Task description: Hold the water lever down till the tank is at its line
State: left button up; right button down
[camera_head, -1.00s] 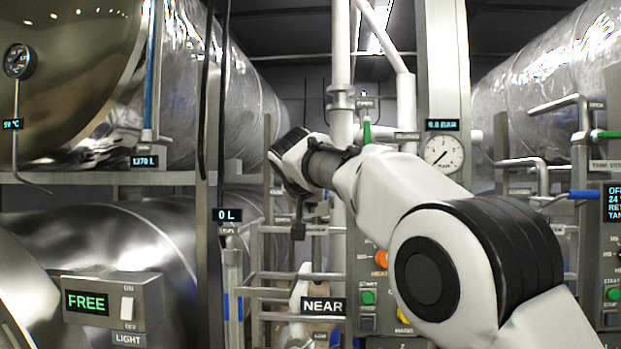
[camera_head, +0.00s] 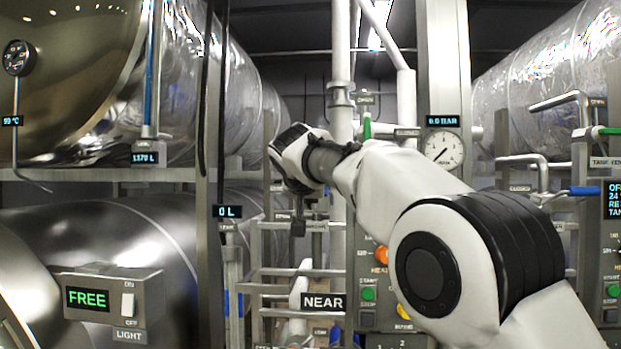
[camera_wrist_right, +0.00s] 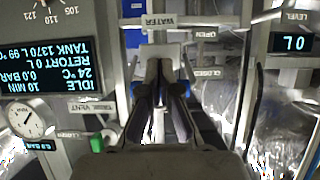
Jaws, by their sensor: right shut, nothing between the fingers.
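My right gripper (camera_wrist_right: 163,85) is shut and empty in the right wrist view, its dark fingers close together at a grey bracket-like part. Blue bits (camera_wrist_right: 187,88) show on both sides of the fingertips, perhaps the water lever's grip; contact cannot be told. An upside-down WATER label (camera_wrist_right: 165,21) is beyond them. In the head view the right gripper (camera_head: 298,227) points down at the pipework, mostly hidden by my wrist. The tank's readout (camera_head: 145,158) appears to read 1370 L. The tank's line cannot be made out. My left gripper is not in view.
A level display (camera_head: 228,212) reads 0 L. A pressure gauge (camera_head: 443,150) stands under a 0.0 BAR display. A control panel (camera_wrist_right: 45,75) shows IDLE, 24 °C, RETORT 0 L. Rails and pipes crowd around the gripper. A FREE sign box (camera_head: 110,298) is at lower left.

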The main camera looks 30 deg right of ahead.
jog(key=v, duration=1.2)
jog(key=shift+f, duration=0.1)
